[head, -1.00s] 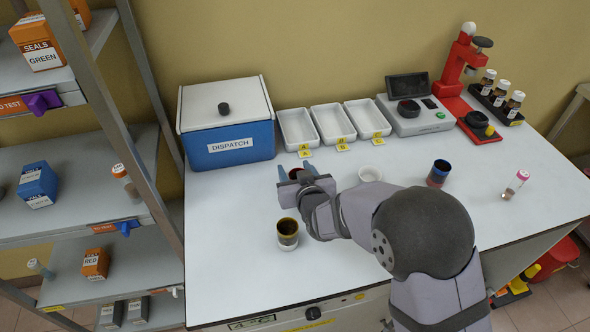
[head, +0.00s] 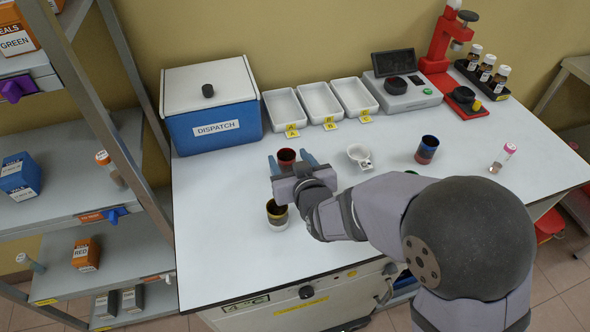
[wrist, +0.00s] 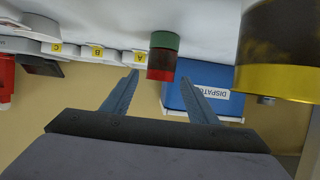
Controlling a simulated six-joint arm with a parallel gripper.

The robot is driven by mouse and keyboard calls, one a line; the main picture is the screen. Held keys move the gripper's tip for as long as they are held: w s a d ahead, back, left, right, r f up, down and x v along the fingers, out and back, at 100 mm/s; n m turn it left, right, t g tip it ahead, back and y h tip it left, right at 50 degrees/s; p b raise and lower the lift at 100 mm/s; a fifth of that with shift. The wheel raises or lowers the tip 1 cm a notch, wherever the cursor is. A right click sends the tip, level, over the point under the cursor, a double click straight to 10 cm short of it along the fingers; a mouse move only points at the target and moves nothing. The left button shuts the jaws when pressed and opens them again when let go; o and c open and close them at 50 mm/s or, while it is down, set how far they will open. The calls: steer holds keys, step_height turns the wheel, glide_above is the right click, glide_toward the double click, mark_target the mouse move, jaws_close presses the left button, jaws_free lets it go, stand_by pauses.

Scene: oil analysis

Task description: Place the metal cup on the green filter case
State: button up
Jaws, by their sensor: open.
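A pale cup with a small side handle (head: 362,160), likely the metal cup, stands on the white bench right of my gripper in the head view. My gripper (head: 291,161) is open and empty, low over the bench. A dark case with a red rim (head: 286,157) stands between and just beyond its fingertips. In the wrist view, seen upside down, this red-banded case (wrist: 161,67) has a green part (wrist: 165,40) on its bench side. I cannot tell whether these are two stacked cases. My arm mostly hides another green bit right of the gripper.
A yellow-rimmed case (head: 277,213) stands close in front of my gripper. The dispatch box (head: 212,110), white trays (head: 320,102) and scale (head: 402,90) line the back.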

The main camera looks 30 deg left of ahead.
steer(key=shift+v, duration=2.55)
steer(key=w+d+h, duration=0.1)
steer(key=d, duration=0.2)
steer(key=w+d+f+m+h+p, duration=0.1)
steer(key=d, duration=0.3)
steer(key=w+d+f+m+g+h, duration=0.1)
steer(key=d, duration=0.3)
steer(key=shift+w+d+f+h, duration=0.2)
steer(key=shift+w+f+h, duration=0.05)
steer(key=shift+h, duration=0.05)
steer(key=d+h, duration=0.1)
steer(key=d, duration=0.2)
steer(key=d+f+m+g+h+p, duration=0.1)
steer(key=d, duration=0.3)
steer(key=s+d+m+g+p, duration=0.1)
steer(key=d, duration=0.2)
steer(key=shift+s+d+f+h, duration=0.1)
steer(key=shift+d+f+h, duration=0.1)
steer(key=shift+f+h, duration=0.2)
steer(key=s+d+m+g+h+p, duration=0.2)
steer(key=s+d+m+g, duration=0.3)
steer(key=s+d, duration=0.8)
steer(key=d+g+h, duration=0.1)
steer(key=d, duration=0.3)
steer(key=shift+s+d+r, duration=0.25)
steer(key=shift+s+r, duration=0.05)
steer(key=shift+r, duration=0.05)
